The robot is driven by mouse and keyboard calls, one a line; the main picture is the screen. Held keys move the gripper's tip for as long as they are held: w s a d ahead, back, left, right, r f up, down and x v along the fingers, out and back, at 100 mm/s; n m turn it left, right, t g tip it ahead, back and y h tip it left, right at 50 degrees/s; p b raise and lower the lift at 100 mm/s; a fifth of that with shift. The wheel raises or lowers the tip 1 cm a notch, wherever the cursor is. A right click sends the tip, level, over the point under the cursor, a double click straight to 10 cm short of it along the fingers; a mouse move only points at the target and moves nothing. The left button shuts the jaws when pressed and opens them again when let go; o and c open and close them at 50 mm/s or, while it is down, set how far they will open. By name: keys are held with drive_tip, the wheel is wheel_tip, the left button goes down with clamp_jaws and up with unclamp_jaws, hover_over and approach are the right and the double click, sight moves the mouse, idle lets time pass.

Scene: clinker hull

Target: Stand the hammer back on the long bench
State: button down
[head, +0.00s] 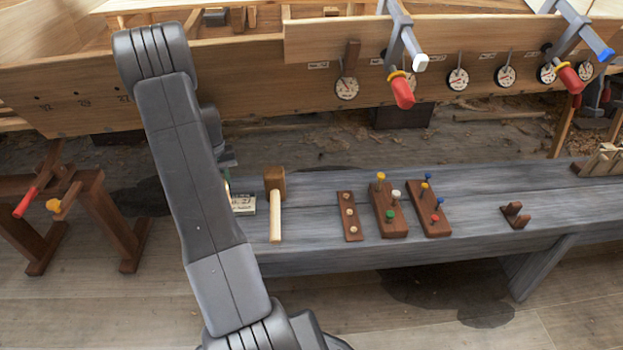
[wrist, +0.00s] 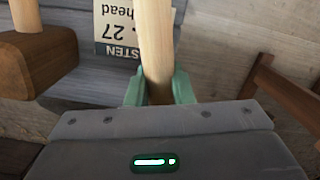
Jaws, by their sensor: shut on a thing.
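My gripper (wrist: 159,90) is shut on a round, pale wooden handle, which I take for the hammer (wrist: 154,40). The handle runs up between the green fingers and out of the top of the wrist view; the hammer's head is not visible. In the head view my arm hides most of the gripper and the held hammer. The long bench (head: 330,250) is grey and runs across the head view. It also shows behind the handle in the wrist view (wrist: 80,75). I cannot tell whether the hammer touches the bench.
A mallet (head: 275,184) with a brown block head lies on the bench, right of my arm. A lettered card (head: 243,204) lies beside it. Peg boards (head: 388,210) and a small two-pronged rest (head: 515,215) stand farther right. The plank hull (head: 240,85) with clamps rises behind.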

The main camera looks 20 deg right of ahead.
drive_tip(key=s+d+r+m, duration=0.1)
drive_tip(key=s+d, duration=0.2)
drive_tip(key=s, duration=0.3)
drive_tip(key=s+d+r+m, duration=0.1)
drive_tip(key=s+d+r, duration=0.1)
drive_tip(key=s+d, duration=0.2)
drive_tip(key=s+d+r+m, duration=0.1)
drive_tip(key=s+d, duration=0.3)
drive_tip(key=s, duration=0.4)
drive_tip(key=shift+s+d+r, duration=0.2)
drive_tip(key=shift+d, duration=0.05)
drive_tip(key=shift+w+a, duration=0.1)
